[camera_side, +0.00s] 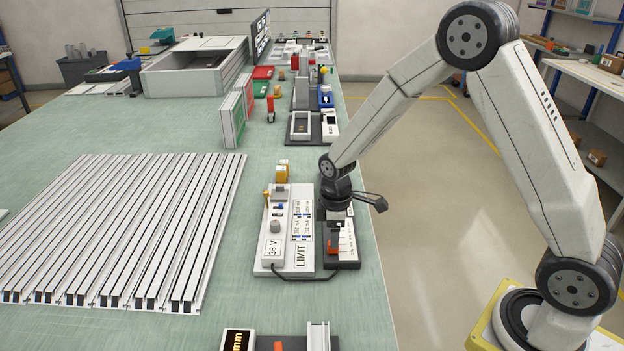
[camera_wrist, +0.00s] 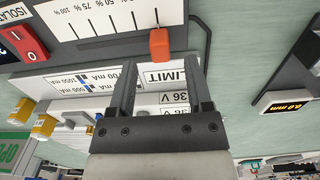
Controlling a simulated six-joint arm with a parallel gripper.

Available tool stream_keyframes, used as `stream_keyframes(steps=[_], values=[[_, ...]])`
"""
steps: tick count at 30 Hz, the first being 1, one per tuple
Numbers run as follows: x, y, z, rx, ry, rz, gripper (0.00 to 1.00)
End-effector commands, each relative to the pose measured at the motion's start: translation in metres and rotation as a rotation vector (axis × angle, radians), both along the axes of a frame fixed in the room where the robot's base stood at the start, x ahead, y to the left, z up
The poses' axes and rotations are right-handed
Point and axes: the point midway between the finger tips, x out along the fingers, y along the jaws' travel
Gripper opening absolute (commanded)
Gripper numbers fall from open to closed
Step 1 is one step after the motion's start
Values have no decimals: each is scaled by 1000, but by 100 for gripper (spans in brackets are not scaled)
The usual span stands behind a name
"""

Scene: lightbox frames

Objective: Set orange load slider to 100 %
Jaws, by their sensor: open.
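The orange slider knob (camera_wrist: 159,43) sits at the right end of a white scale plate (camera_wrist: 95,20) in the wrist view. The scale's percent labels appear upside down; 50, 75 and 100 % lie toward the left, away from the knob. In the side view the orange knob (camera_side: 333,246) is at the near end of the dark slider unit (camera_side: 346,264). My gripper (camera_wrist: 160,62) is open, with its fingertips on either side of the knob's line and the knob just beyond them. Contact cannot be told. In the side view my gripper (camera_side: 338,212) is over the unit, its fingers partly hidden.
A white LIMIT panel (camera_side: 268,256) with a grey knob stands beside the slider unit. A black cable (camera_side: 305,279) loops at the near end. A red rocker switch (camera_wrist: 28,42) is at upper left in the wrist view.

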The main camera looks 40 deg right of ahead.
Motion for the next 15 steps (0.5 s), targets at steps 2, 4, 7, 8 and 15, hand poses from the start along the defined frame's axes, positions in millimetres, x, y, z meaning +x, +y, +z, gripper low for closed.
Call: stream_keyframes(steps=[2, 4, 7, 8, 15], values=[[-1, 0, -10, 0, 3, 0, 65], [-1, 0, -17, 0, 3, 0, 65], [0, 0, -26, 0, 1, 0, 65], [0, 0, -29, 0, 1, 0, 65], [0, 0, -38, 0, -1, 0, 65]])
